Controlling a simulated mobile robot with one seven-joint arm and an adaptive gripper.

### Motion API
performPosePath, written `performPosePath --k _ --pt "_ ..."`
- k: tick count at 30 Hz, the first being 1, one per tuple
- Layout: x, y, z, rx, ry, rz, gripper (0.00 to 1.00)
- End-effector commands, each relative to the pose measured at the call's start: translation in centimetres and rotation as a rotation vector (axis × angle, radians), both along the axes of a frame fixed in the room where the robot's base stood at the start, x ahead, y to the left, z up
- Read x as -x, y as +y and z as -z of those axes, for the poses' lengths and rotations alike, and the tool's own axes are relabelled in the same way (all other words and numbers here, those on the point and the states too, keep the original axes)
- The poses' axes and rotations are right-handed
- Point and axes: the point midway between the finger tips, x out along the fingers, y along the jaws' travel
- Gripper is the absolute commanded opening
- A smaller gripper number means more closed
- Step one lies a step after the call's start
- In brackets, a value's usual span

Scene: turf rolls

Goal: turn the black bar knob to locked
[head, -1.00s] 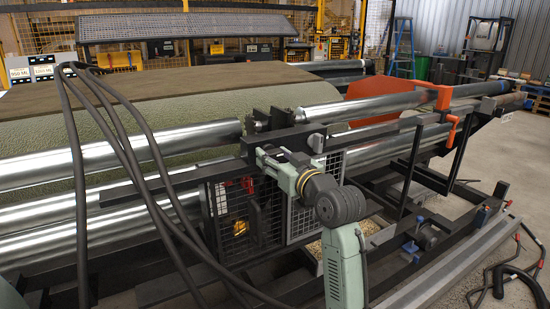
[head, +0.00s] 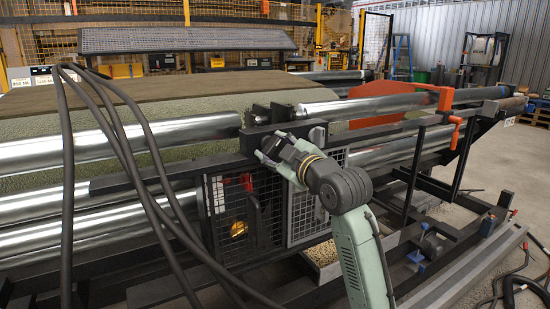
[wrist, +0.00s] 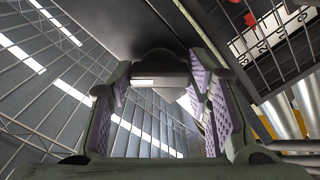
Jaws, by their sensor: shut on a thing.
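My gripper (head: 266,150) is at the front of the machine frame, against the dark cross rail near the mesh guards. In the wrist view, my gripper (wrist: 161,78) has its two purple-padded fingers on either side of a dark, round-edged knob (wrist: 160,62) under a dark panel. The fingers are shut on it. In the head view the knob is hidden behind the fingers and wrist. No marking for locked can be made out.
Mesh guards (head: 231,205) stand just below the gripper. Shiny rollers (head: 120,146) lie to the left, and an orange clamp (head: 446,98) is at the right. Black hoses (head: 68,190) hang down at the left.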

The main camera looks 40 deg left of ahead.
Motion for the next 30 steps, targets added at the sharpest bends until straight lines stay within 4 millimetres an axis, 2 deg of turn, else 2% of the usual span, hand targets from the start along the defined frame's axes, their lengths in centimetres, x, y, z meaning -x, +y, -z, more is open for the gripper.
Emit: performPosePath --k 18,30 --pt "-0.05 -0.03 0.20 0.214 -0.510 0.001 0.17" --pt "-0.01 0.00 0.09 0.285 -0.683 0.000 0.17"
